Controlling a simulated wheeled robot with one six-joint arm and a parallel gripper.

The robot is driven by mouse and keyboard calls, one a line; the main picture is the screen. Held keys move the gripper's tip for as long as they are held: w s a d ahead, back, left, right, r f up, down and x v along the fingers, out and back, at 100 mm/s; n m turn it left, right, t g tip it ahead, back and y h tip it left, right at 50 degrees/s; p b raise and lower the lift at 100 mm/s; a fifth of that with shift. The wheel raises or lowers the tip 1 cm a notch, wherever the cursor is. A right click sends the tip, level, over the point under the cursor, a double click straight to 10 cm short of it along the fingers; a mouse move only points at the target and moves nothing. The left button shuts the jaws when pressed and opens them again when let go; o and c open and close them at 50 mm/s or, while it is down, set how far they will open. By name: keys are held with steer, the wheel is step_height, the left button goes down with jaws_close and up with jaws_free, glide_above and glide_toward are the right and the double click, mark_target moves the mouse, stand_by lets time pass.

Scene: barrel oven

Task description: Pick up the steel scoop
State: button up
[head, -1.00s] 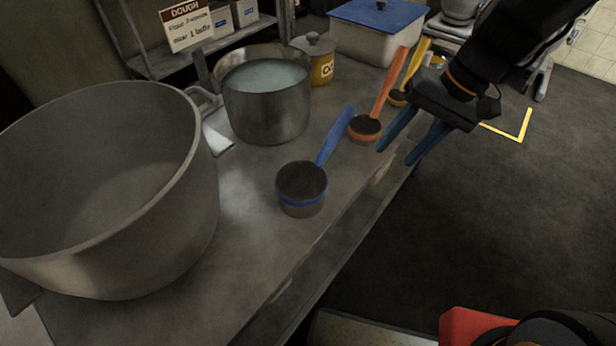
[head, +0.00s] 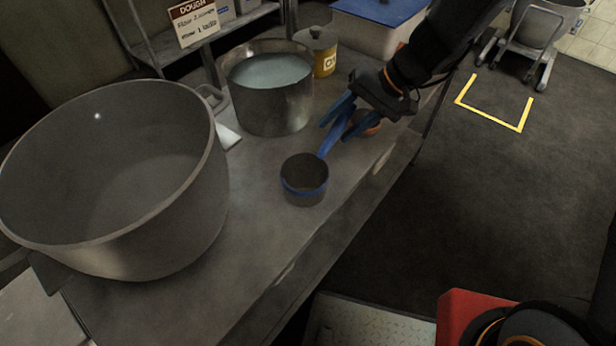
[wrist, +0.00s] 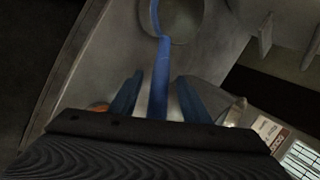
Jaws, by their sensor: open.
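The steel scoop (head: 304,190) stands on the metal counter, a round grey cup with a blue band and a blue handle rising toward the back right. My gripper (head: 334,131) is open, with its two blue fingers at the upper part of the handle. In the wrist view the blue handle (wrist: 160,62) runs between the two fingers (wrist: 158,82), with a gap on each side. The scoop's cup (wrist: 182,20) is beyond the fingertips at the top. The handle's upper end is partly hidden by the gripper in the head view.
An orange scoop (head: 371,130) sits just behind my gripper, mostly hidden. A pot of liquid (head: 270,105) and a large empty pot (head: 120,190) stand to the left. A yellow canister (head: 325,60) and a blue-lidded bin (head: 380,12) are behind. The counter's front edge is close on the right.

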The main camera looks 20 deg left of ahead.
steer(key=shift+a+f, duration=0.2)
steer(key=shift+f, duration=0.1)
steer(key=c, duration=1.1)
steer(key=shift+r, duration=0.15)
